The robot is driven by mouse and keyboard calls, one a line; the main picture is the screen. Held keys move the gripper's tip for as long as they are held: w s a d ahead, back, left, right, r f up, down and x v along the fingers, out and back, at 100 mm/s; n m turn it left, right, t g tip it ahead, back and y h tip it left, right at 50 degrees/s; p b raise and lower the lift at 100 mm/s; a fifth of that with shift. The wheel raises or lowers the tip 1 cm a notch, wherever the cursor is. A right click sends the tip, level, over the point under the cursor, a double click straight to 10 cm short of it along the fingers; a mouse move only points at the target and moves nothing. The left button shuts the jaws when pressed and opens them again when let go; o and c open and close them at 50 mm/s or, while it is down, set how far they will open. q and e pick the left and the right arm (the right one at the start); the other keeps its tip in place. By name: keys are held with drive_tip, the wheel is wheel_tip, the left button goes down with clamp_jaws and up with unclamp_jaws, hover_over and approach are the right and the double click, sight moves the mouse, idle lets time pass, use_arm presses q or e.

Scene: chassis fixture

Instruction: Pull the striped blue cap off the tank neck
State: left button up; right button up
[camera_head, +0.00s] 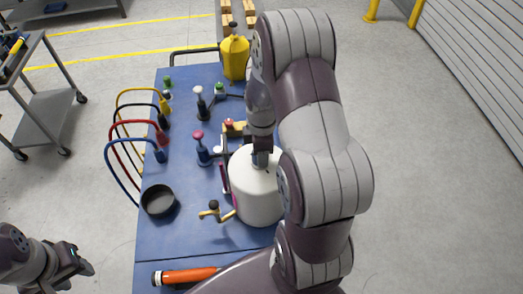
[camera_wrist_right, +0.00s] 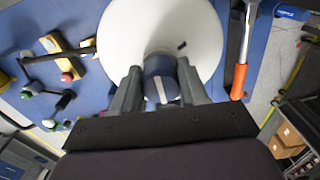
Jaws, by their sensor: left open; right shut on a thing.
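The white tank (camera_head: 255,200) stands upright on the blue table, partly hidden behind my right arm in the head view. In the right wrist view the round white tank top (camera_wrist_right: 190,25) fills the upper middle. The blue cap (camera_wrist_right: 158,68) with a pale stripe is between the fingers of my right gripper (camera_wrist_right: 158,90), which is shut on it. I cannot tell whether the cap is still seated on the neck. In the head view my right gripper (camera_head: 262,158) is over the tank top. My left gripper (camera_head: 82,262) is open and empty, left of the table.
The blue table (camera_head: 185,235) holds a black bowl (camera_head: 158,200), a brass valve (camera_head: 214,212), an orange-handled tool (camera_head: 185,276) and a yellow jug (camera_head: 234,57). Coloured hoses (camera_head: 122,160) arch at the left edge. A cart (camera_head: 45,105) stands at left.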

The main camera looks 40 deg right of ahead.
drive_tip(key=shift+w+r, duration=0.1)
drive_tip(key=shift+r, duration=0.4)
drive_tip(key=shift+s+r+p, duration=0.2)
drive_tip(key=shift+r+p, duration=0.6)
drive_tip(key=shift+r, duration=0.05)
drive_tip(key=shift+w+r+p, duration=0.15)
drive_tip(key=shift+r+p, duration=0.5)
drive_tip(key=shift+a+f, duration=0.1)
